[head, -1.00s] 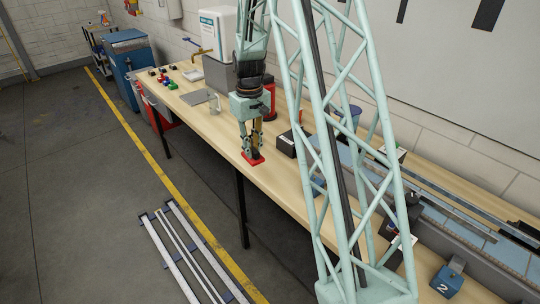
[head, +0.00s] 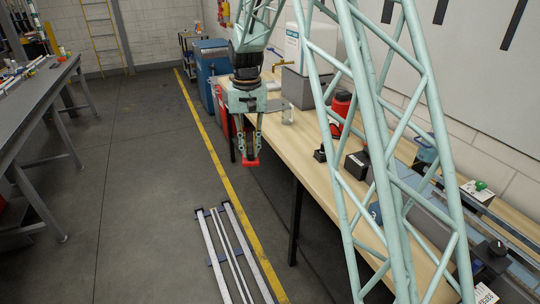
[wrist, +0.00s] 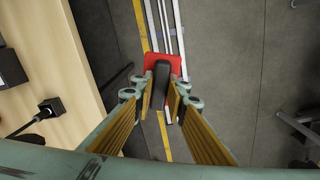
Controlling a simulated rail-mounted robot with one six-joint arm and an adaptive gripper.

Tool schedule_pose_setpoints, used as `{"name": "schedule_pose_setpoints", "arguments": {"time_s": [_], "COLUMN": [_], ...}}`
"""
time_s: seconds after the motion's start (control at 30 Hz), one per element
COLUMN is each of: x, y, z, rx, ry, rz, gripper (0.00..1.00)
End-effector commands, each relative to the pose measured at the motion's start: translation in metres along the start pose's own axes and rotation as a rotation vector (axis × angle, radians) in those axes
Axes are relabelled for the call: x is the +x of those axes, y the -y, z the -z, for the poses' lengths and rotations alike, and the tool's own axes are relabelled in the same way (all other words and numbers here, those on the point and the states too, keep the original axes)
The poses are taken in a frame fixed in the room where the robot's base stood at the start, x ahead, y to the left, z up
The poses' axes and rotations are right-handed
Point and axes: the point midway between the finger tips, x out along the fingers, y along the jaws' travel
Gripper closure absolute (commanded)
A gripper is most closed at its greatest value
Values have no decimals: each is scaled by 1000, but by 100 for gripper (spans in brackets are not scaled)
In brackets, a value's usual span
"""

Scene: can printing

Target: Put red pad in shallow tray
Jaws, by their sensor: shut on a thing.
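The red pad (head: 250,163) is a flat red plate with an upright black handle (wrist: 161,80). My gripper (head: 247,150) is shut on that handle and holds the pad raised. In the head view the pad hangs just off the front edge of the wooden bench (head: 310,180). The wrist view shows the red plate (wrist: 166,60) past the fingertips, with floor beneath it. I cannot surely pick out the shallow tray; a flat grey piece (head: 277,105) on the bench behind my gripper is partly hidden.
A grey table (head: 40,88) with several small items stands at the left. A black block (head: 357,166) and a red container (head: 342,103) are on the bench. Metal rails (head: 235,255) lie on the floor. Open floor lies between table and bench.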

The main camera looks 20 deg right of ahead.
Motion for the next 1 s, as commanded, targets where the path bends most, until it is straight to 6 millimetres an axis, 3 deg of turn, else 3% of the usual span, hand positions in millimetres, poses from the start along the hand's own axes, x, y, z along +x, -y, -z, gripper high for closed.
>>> {"name": "schedule_pose_setpoints", "arguments": {"time_s": [0.1, 0.3, 1.0], "x": [-4, -8, -9], "y": [20, 33, 34], "z": [-2, -4, -4], "rx": [13, 27, 29], "ry": [0, 0, 0], "rz": [0, 0, 0], "gripper": [98, 98, 98]}}
